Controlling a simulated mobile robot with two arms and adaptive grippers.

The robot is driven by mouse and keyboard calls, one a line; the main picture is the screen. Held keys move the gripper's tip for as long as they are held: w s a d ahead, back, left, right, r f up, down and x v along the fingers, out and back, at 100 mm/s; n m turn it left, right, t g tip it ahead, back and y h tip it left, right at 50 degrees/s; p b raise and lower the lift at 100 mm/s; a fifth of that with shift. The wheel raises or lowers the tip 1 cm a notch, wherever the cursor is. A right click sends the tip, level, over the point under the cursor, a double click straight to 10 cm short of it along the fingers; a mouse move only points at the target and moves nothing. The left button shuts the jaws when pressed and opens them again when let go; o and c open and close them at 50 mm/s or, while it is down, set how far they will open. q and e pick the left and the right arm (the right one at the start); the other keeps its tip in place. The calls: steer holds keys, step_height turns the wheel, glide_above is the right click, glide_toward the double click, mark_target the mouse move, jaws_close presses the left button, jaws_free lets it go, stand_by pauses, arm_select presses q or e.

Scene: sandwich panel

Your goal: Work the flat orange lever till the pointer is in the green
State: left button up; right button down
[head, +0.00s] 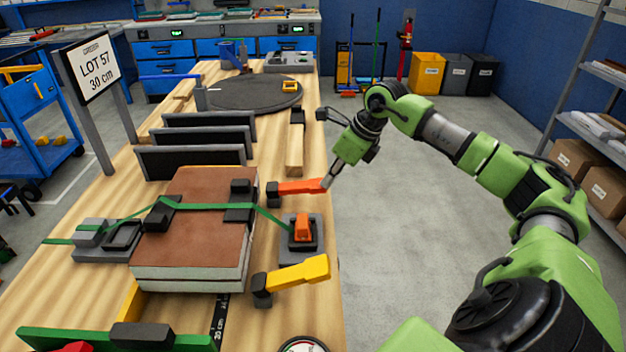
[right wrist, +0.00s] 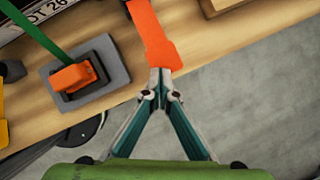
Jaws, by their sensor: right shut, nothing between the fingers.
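The flat orange lever (head: 300,187) sticks out to the right from a black pivot (head: 272,194) near the right edge of the bench. It also shows in the right wrist view (right wrist: 153,36). My right gripper (head: 327,183) is shut and empty, with its fingertips at the lever's free end. In the right wrist view the fingertips (right wrist: 160,80) meet or nearly meet the lever's end; I cannot tell firm contact. A round white gauge (head: 303,346) is cut off by the bottom edge of the head view, and its pointer cannot be read. My left gripper is not in view.
Below the lever, an orange ratchet buckle (head: 303,228) on a grey plate holds a green strap (head: 185,202) over the brown panel stack (head: 205,230). A yellow lever (head: 298,273) lies nearer. A wooden block (head: 295,150) lies beyond. The floor right of the bench is clear.

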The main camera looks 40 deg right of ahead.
steer(key=shift+s+d, duration=0.15)
steer(key=shift+s, duration=0.3)
steer(key=shift+r, duration=0.15)
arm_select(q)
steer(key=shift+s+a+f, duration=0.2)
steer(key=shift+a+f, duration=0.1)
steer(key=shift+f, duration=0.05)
arm_select(e)
steer(key=v, duration=0.7)
steer(key=shift+s+d+r, duration=0.15)
steer(key=shift+s+r, duration=0.05)
steer(key=shift+r, duration=0.15)
arm_select(q)
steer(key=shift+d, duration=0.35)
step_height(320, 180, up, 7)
steer(key=p, duration=0.7)
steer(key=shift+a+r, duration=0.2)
arm_select(e)
steer(key=w+r, duration=0.1)
steer(key=w+a+r, duration=0.1)
steer(key=w, duration=0.1)
steer(key=shift+w+a+r, duration=0.1)
steer(key=shift+w+a, duration=0.1)
steer(key=shift+a, duration=0.05)
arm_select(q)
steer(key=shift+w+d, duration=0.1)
